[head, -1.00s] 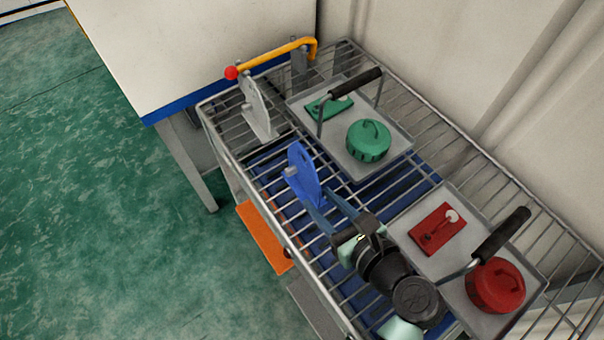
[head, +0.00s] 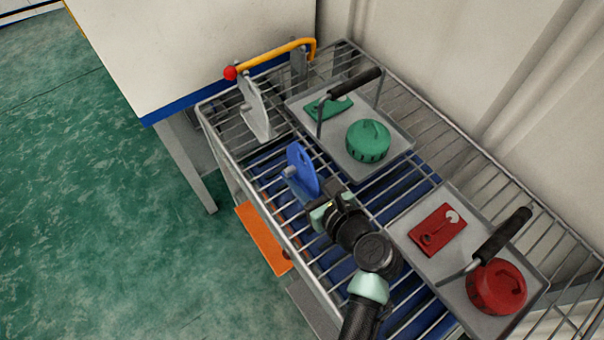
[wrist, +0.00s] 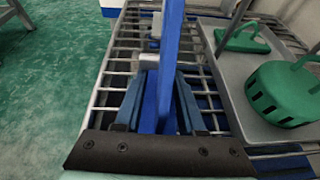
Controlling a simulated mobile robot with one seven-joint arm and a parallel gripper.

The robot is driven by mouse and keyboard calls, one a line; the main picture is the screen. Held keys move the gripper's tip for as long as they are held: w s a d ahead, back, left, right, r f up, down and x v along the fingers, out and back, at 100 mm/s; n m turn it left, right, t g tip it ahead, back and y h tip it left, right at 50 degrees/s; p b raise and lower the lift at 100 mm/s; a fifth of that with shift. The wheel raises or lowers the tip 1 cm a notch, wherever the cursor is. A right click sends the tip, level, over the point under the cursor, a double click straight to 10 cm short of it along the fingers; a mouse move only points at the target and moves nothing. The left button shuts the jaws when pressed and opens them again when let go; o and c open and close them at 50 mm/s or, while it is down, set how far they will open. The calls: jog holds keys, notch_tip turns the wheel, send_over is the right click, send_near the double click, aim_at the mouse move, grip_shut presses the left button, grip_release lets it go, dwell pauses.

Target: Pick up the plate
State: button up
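A blue plate (head: 300,168) stands upright on the wire rack, with a rounded top and a small hole. In the wrist view the blue plate (wrist: 168,50) shows edge-on, running up between my fingers. My gripper (head: 318,200) is at the plate's near lower side. In the wrist view my gripper (wrist: 158,85) has one finger on each side of the plate, with gaps beside it, so it looks open. The plate's lower part is hidden by my gripper in the head view.
A grey upright bracket (head: 257,112) with a yellow bar (head: 275,54) stands behind the plate. A tray (head: 372,164) with green parts lies right of it, and another tray (head: 455,285) with red parts lies nearer. The rack (head: 262,179) edge is at left.

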grip_shut()
dwell(1.1)
jog(key=shift+w+r, duration=0.1)
jog(key=shift+r, duration=0.05)
